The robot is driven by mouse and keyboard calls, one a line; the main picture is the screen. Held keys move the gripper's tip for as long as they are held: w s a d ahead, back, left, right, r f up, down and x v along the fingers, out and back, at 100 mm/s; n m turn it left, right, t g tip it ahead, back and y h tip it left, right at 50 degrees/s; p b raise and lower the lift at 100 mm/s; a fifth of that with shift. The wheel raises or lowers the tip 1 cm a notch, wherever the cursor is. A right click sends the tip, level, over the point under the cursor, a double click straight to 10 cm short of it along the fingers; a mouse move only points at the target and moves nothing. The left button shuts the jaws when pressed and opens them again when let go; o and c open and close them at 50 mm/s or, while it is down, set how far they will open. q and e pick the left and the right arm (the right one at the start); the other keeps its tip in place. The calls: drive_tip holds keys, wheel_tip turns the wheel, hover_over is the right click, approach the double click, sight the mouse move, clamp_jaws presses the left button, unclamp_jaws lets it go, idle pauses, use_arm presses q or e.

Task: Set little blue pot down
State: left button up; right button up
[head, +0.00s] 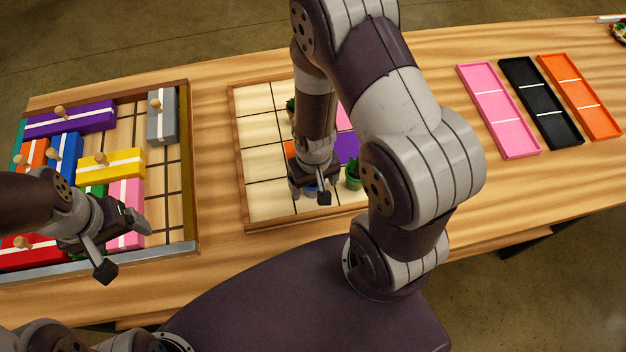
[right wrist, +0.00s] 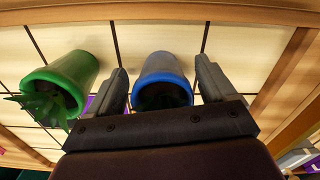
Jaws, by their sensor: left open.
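The little blue pot (right wrist: 163,76) stands on the tiled board between the two fingers of my right gripper (right wrist: 163,85). In the right wrist view, a narrow gap shows between the pot and each finger. In the head view, my right gripper (head: 316,190) is low over the front of the board (head: 262,204) and hides most of the blue pot. My left gripper (head: 125,240) is open and empty above the left tray of colored blocks.
A green pot with a plant (head: 353,174) stands close beside the right gripper; it also shows in the right wrist view (right wrist: 66,82). Another plant (head: 291,104) is partly hidden behind my right arm. Pink (head: 498,112), black (head: 541,104) and orange (head: 580,98) trays lie at the right.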

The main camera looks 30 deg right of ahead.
drive_tip(key=shift+w+r, duration=0.15)
drive_tip(key=shift+r, duration=0.1)
drive_tip(key=shift+n+t, duration=0.4)
drive_tip(key=shift+t, duration=0.1)
drive_tip(key=r, duration=1.4)
drive_tip(key=shift+a+r+p, duration=0.25)
drive_tip(key=shift+a+p, duration=0.05)
drive_tip(key=shift+p, duration=0.05)
drive_tip(key=shift+a+r, duration=0.1)
drive_tip(key=shift+r, duration=0.3)
